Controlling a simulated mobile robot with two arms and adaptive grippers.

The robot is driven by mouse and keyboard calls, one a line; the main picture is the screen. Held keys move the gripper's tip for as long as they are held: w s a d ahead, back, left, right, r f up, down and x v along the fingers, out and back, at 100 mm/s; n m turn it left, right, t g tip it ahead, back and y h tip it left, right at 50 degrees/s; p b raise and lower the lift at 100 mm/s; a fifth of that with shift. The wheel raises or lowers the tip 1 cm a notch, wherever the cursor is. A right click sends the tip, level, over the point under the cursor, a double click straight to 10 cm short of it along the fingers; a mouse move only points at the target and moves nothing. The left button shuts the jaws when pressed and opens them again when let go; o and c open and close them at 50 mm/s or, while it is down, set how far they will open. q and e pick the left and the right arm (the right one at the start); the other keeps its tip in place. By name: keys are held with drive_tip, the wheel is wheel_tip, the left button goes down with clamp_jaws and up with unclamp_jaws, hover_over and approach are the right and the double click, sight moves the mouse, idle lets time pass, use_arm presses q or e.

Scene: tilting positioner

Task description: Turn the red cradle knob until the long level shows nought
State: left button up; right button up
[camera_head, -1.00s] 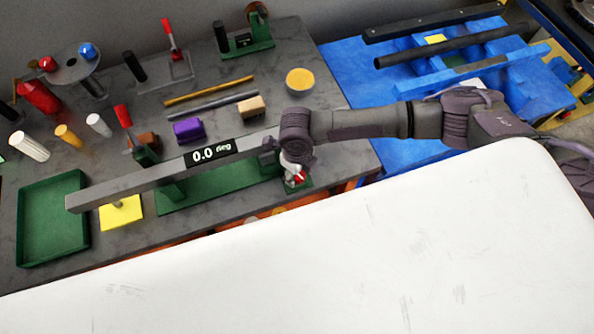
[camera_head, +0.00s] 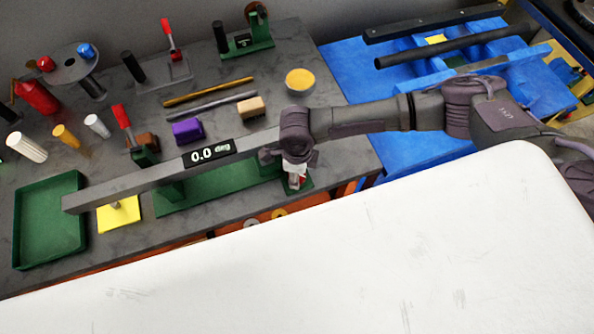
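The long level is a long grey bar (camera_head: 120,186) lying on a green cradle (camera_head: 215,187) at the front of the bench. Its black display (camera_head: 208,152) reads 0.0 deg. The red cradle knob (camera_head: 295,185) is at the bar's right end, mostly hidden; only a little red shows beside a pale part. My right gripper (camera_head: 295,165) comes in from the right and points down over the knob. Its fingers are too small and covered to tell whether they are closed on it. My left gripper is not in view.
A green tray (camera_head: 20,235) and a yellow pad (camera_head: 130,210) lie at the left. Purple (camera_head: 187,131) and tan (camera_head: 250,107) blocks, rods, cylinders and red-handled clamps stand behind the bar. A blue area (camera_head: 350,70) with dark bars is at the right.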

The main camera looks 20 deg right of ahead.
drive_tip(key=shift+w+r, duration=0.15)
drive_tip(key=o, duration=1.2)
drive_tip(key=shift+c, duration=0.2)
wheel_tip(320, 180, up, 12)
